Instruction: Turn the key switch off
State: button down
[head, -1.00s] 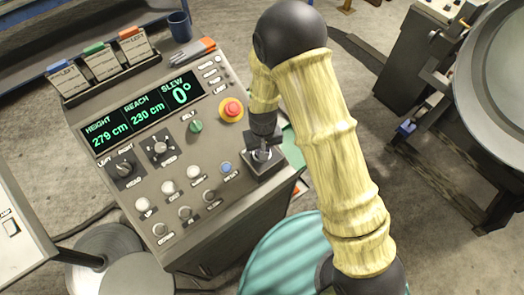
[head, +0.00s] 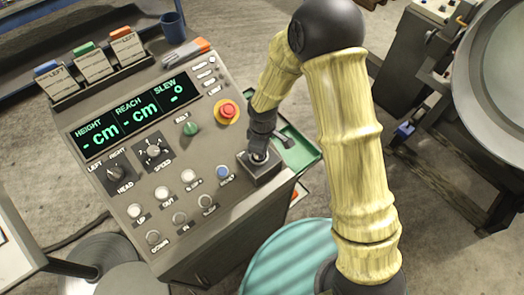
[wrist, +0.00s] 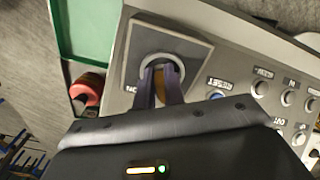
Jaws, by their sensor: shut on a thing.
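The key switch is a dark square plate (head: 266,174) at the console's lower right corner; in the wrist view its plate (wrist: 197,48) has a round grey collar. My gripper (head: 258,155) points down onto it. In the wrist view my gripper's two fingers (wrist: 161,75) are shut on the brownish key (wrist: 160,88) within the collar. The fingers hide much of the key, and only part of a label shows by the plate. The console display (head: 130,118) shows dashes for height, reach and slew.
A red emergency button (head: 227,111), a green knob (head: 191,129) and a blue reset button (head: 222,171) are on the console near my arm. A green tray (head: 296,150) is beside the console's right edge. A teal round drum (head: 290,258) stands in front.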

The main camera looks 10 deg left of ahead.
jog(key=shift+w+n, duration=0.15)
jog(key=shift+n, duration=0.95)
jog(key=c, duration=1.5)
grip_release()
jog(key=shift+r, duration=0.15)
notch_tip(320, 180, up, 17)
jog(key=shift+r+b, duration=0.1)
jog(key=shift+b, duration=1.1)
